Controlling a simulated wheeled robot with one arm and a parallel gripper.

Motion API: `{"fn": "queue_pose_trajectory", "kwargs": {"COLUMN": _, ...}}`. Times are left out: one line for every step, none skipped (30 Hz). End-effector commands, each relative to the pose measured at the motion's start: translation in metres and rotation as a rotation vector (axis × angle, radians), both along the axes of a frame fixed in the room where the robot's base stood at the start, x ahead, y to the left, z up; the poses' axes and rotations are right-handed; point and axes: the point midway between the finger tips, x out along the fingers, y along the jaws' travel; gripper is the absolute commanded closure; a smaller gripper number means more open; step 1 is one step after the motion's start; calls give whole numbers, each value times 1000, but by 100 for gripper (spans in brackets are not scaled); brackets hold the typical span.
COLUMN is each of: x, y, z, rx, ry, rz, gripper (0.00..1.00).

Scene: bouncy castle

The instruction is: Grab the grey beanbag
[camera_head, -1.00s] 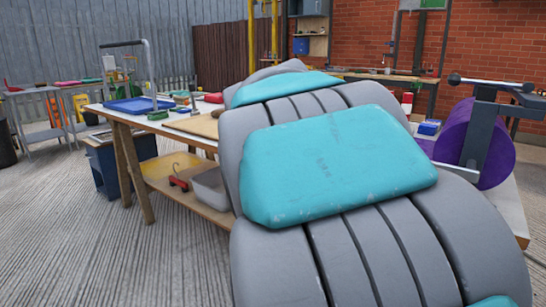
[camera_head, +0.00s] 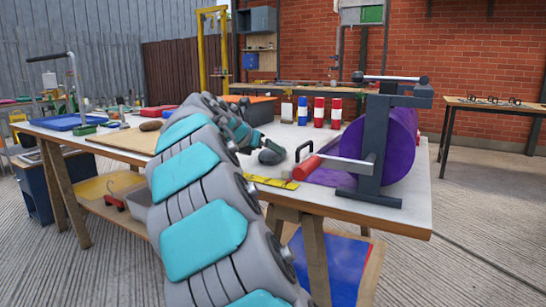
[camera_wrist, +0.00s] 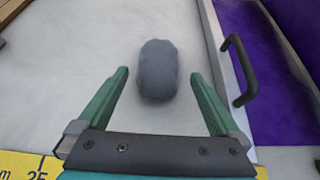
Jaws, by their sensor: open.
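The grey beanbag (camera_wrist: 158,68) is a dark, rounded oblong on the pale tabletop in the wrist view. In the head view it appears as a dark grey lump (camera_head: 272,153) on the workbench. My gripper (camera_wrist: 159,76) is open, its two green fingers spread on the left and right. In the wrist view the beanbag lies in line with the gap between the fingertips, with bare tabletop showing on both sides of it. In the head view my gripper (camera_head: 245,137) is close to the beanbag, partly hidden by my arm.
A purple roll (camera_head: 395,145) on a dark stand is to the right. A black handle (camera_wrist: 240,68) stands right of the beanbag. A yellow measuring strip (camera_wrist: 25,165) lies at lower left in the wrist view. Red and white canisters (camera_head: 319,112) stand behind.

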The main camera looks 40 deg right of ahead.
Motion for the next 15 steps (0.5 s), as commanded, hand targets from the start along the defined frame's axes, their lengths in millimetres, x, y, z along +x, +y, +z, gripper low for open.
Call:
{"fn": "queue_pose_trajectory", "kwargs": {"x": 2, "y": -5, "z": -4, "rx": 1, "ry": 0, "rz": -2, "gripper": 0}}
{"fn": "queue_pose_trajectory", "kwargs": {"x": 3, "y": -9, "z": -6, "rx": 0, "ry": 0, "rz": -2, "gripper": 0}}
{"fn": "queue_pose_trajectory", "kwargs": {"x": 5, "y": -14, "z": -9, "rx": 0, "ry": 0, "rz": -4, "gripper": 0}}
{"fn": "queue_pose_trajectory", "kwargs": {"x": 7, "y": -17, "z": -11, "rx": 0, "ry": -1, "rz": -4, "gripper": 0}}
{"fn": "queue_pose_trajectory", "kwargs": {"x": 10, "y": -21, "z": -13, "rx": 1, "ry": -2, "rz": -3, "gripper": 0}}
{"fn": "queue_pose_trajectory", "kwargs": {"x": 12, "y": -25, "z": -15, "rx": 1, "ry": -3, "rz": -3, "gripper": 0}}
{"fn": "queue_pose_trajectory", "kwargs": {"x": 13, "y": -28, "z": -17, "rx": 2, "ry": -2, "rz": -2, "gripper": 0}}
{"fn": "queue_pose_trajectory", "kwargs": {"x": 15, "y": -31, "z": -19, "rx": 2, "ry": -2, "rz": -1, "gripper": 0}}
{"fn": "queue_pose_trajectory", "kwargs": {"x": 16, "y": -34, "z": -21, "rx": 2, "ry": -2, "rz": -2, "gripper": 0}}
{"fn": "queue_pose_trajectory", "kwargs": {"x": 16, "y": -36, "z": -22, "rx": 2, "ry": -2, "rz": -2, "gripper": 0}}
{"fn": "queue_pose_trajectory", "kwargs": {"x": 17, "y": -37, "z": -23, "rx": 2, "ry": -2, "rz": -2, "gripper": 0}}
{"fn": "queue_pose_trajectory", "kwargs": {"x": 17, "y": -38, "z": -23, "rx": 1, "ry": -1, "rz": -2, "gripper": 0}}
{"fn": "queue_pose_trajectory", "kwargs": {"x": 17, "y": -38, "z": -23, "rx": 1, "ry": -1, "rz": -2, "gripper": 0}}
{"fn": "queue_pose_trajectory", "kwargs": {"x": 18, "y": -38, "z": -23, "rx": 1, "ry": -1, "rz": -2, "gripper": 0}}
{"fn": "queue_pose_trajectory", "kwargs": {"x": 17, "y": -38, "z": -23, "rx": 1, "ry": -1, "rz": -2, "gripper": 0}}
